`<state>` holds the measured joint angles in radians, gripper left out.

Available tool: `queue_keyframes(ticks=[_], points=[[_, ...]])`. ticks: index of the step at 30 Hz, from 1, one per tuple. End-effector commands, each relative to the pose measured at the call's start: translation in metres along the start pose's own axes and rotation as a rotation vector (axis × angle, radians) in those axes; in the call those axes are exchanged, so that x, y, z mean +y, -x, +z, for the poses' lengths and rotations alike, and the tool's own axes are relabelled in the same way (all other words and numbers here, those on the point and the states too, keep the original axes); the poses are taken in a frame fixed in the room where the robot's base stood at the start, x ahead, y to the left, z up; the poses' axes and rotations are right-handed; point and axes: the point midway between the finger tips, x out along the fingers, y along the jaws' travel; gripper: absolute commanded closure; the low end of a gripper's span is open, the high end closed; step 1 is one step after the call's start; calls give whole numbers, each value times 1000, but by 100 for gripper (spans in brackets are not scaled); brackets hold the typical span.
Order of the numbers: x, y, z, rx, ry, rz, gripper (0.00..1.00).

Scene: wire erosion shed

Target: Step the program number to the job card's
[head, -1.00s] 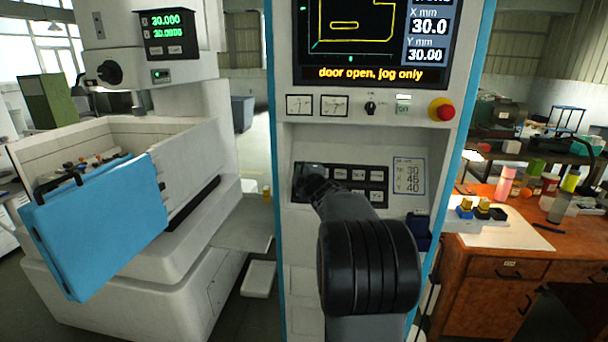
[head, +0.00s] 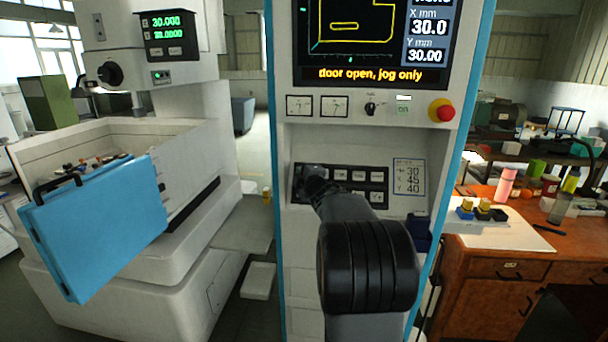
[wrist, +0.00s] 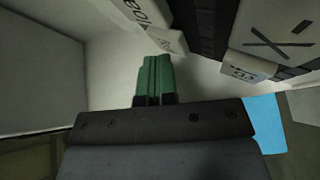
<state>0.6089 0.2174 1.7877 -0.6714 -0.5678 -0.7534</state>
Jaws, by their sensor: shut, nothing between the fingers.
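The control console's keypad (head: 358,175) shows in the head view, a dark panel with rows of pale keys. My gripper covers its left end there, and its fingertips are hard to make out. In the wrist view my gripper (wrist: 154,62) is shut, its green fingertips together and empty, close by the keypad. A key marked X- (wrist: 283,36) stands to their right; whether they touch any key I cannot tell. The job card (head: 409,177) is right of the keypad, with figures 30, 45 and 40. The screen (head: 375,40) reads X 30.0, Y 30.00; its top is cut off.
The screen's yellow line reads "door open, jog only". A red stop button (head: 441,110) sits above the keypad at the right. A blue door panel (head: 95,230) juts out at the left. A wooden bench (head: 500,250) with several items stands at the right.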

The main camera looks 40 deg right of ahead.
Motion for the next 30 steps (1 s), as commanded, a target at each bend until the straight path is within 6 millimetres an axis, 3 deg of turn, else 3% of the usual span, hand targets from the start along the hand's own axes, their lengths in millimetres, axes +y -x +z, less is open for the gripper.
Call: queue_keyframes(ticks=[30], points=[[7,10,-7,0,1,-1,100]])
